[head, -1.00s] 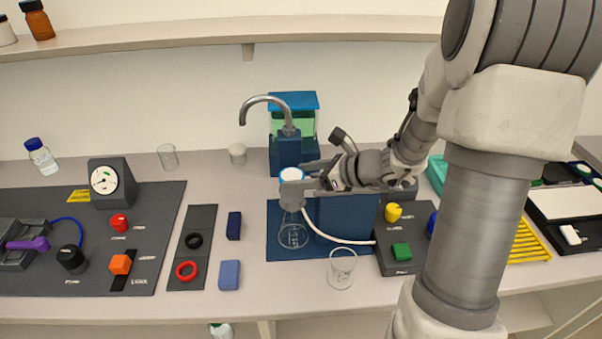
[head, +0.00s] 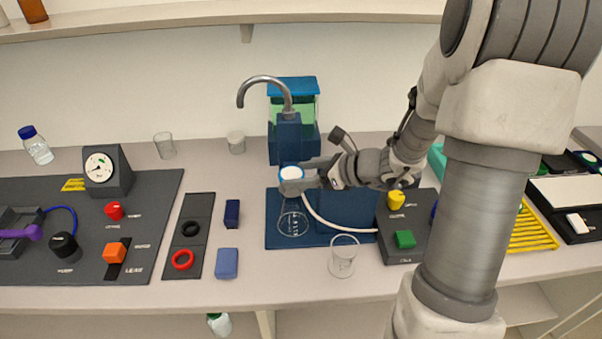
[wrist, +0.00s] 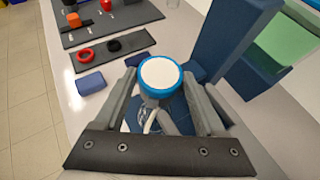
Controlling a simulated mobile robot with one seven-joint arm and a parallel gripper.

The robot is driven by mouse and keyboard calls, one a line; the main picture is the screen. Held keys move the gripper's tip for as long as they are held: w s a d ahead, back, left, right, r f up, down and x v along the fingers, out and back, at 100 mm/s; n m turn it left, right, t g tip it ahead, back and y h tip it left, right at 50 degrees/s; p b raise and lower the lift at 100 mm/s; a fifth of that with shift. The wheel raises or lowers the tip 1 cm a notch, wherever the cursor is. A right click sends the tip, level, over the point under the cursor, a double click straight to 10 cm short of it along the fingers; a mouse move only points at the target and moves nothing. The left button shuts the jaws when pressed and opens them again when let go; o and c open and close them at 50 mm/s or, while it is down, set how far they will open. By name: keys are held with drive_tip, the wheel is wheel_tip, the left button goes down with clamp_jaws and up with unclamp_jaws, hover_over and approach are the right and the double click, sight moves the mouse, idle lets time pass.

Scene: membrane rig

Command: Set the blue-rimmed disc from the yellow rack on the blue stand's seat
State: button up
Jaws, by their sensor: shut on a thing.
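The blue-rimmed disc with a white face (head: 291,173) is at the tips of my gripper (head: 305,178). In the wrist view the disc (wrist: 160,75) sits between the two fingers, and my gripper (wrist: 159,90) is shut on it. A grey cylindrical part shows directly under the disc, above a clear conical flask (head: 293,220). The seat is mostly hidden by the disc and fingers; I cannot tell whether they touch. A yellow slatted rack (head: 532,232) is at the right.
A clear beaker (head: 343,257) stands in front of the stand, near a white hose. A control box with yellow knob (head: 396,199) and green button (head: 404,239) is to the right. A tap (head: 265,83) and green tank (head: 305,105) rise behind. Blue blocks lie left.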

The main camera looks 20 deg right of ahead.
drive_tip(key=shift+f, duration=0.15)
drive_tip(key=o, duration=1.3)
drive_tip(key=shift+s+d+r, duration=0.2)
drive_tip(key=shift+d+r, duration=0.05)
drive_tip(key=shift+d, duration=0.15)
drive_tip(key=v, duration=1.6)
drive_tip(key=shift+s, duration=0.3)
